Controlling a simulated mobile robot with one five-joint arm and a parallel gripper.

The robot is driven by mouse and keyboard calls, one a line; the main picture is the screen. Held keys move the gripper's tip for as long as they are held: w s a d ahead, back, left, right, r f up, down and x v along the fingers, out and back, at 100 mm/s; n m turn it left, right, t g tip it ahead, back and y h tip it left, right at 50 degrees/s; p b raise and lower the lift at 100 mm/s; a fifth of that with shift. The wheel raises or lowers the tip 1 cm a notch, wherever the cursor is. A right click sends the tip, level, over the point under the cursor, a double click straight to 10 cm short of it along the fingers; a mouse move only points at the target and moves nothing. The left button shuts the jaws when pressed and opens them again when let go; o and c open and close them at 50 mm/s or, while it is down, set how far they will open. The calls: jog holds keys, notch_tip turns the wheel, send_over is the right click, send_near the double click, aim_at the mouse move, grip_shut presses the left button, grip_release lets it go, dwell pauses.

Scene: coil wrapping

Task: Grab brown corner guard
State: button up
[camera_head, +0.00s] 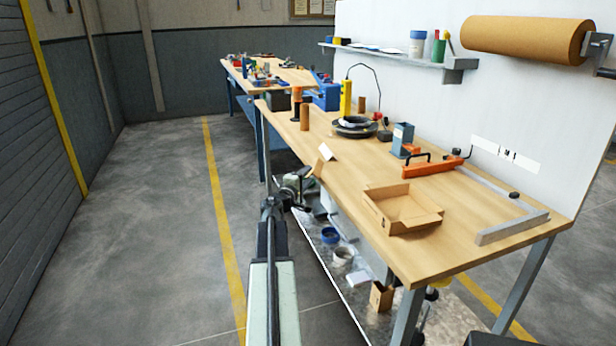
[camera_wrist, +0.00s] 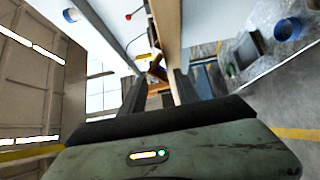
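A small brown folded piece, which looks like the brown corner guard (camera_head: 318,167), sits at the near long edge of the workbench, with a pale face (camera_head: 327,152) beside it. In the wrist view the brown guard (camera_wrist: 157,69) shows ahead of my fingertips, roughly between them. My gripper (camera_head: 299,184) is beside the bench edge, a little below and left of the guard in the head view. In the wrist view my gripper's (camera_wrist: 158,82) two dark fingers are apart with nothing clearly held. Whether either finger touches the guard cannot be told.
The wooden workbench (camera_head: 350,172) holds an open cardboard tray (camera_head: 402,222), an orange tool (camera_head: 432,167), a black coil (camera_head: 355,127) and a brown cylinder (camera_head: 304,117). A lower shelf (camera_head: 350,290) carries several small items. The floor left of the bench is clear.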

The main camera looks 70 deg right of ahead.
grip_shut()
jog(key=shift+a, duration=0.1)
jog(key=a+r+p, duration=0.3)
jog(key=a, duration=0.4)
jog(key=w+a+r+p, duration=0.1)
jog(key=a+r+p, duration=0.3)
jog(key=a, duration=0.2)
jog(key=shift+w+a+r, duration=0.2)
jog(key=shift+a+r, duration=0.05)
jog(key=shift+a, duration=0.15)
jog(key=shift+p, duration=0.3)
